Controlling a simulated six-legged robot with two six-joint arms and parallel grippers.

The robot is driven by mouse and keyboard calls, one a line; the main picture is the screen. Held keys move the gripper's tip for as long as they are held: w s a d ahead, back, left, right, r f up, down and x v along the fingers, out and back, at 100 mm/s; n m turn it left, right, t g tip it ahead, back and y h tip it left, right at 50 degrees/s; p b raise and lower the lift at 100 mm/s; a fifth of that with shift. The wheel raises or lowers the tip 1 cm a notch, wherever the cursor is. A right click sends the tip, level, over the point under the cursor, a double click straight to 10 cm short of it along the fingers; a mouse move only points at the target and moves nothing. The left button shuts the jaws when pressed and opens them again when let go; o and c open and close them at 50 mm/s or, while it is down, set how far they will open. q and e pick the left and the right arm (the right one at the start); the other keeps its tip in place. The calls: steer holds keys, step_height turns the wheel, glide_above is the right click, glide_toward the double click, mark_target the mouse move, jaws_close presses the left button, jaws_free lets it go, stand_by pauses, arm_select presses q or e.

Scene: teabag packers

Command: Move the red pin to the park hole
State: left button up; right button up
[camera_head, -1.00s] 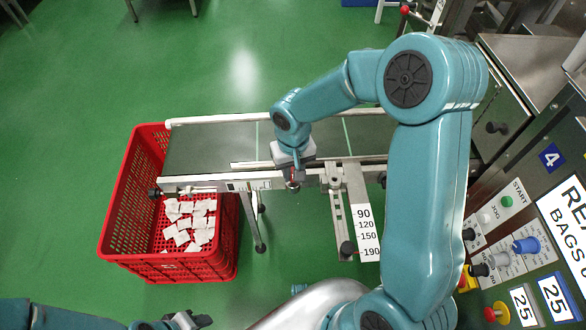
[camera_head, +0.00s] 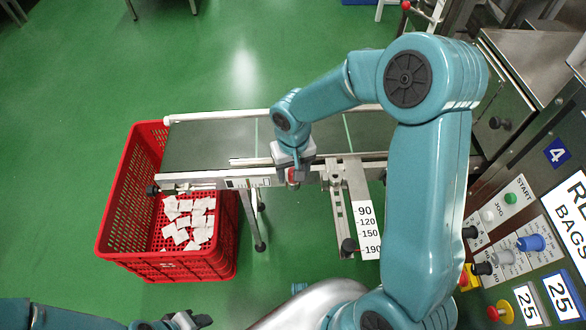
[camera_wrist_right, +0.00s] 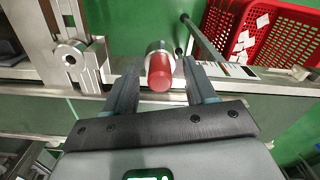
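The red pin (camera_wrist_right: 160,74) stands out of a metal collar (camera_wrist_right: 158,48) on the conveyor's side rail in the right wrist view. In the head view the red pin (camera_head: 293,175) shows as a small red spot under my right gripper (camera_head: 293,166). In the right wrist view my right gripper (camera_wrist_right: 160,82) is open, with one finger on each side of the pin and gaps showing beside it. My left gripper (camera_head: 185,320) is at the bottom edge of the head view, partly cut off. I cannot make out the park hole.
A conveyor (camera_head: 210,145) runs across the middle. A red crate (camera_head: 115,225) with several white teabags stands at its left end. A slotted bracket with a numbered scale (camera_head: 366,222) juts out front. A control panel (camera_head: 510,235) is at the right.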

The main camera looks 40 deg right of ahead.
steer(key=shift+r, duration=0.1)
step_height(320, 180, up, 16)
steer(key=p, duration=0.2)
stand_by(0.5)
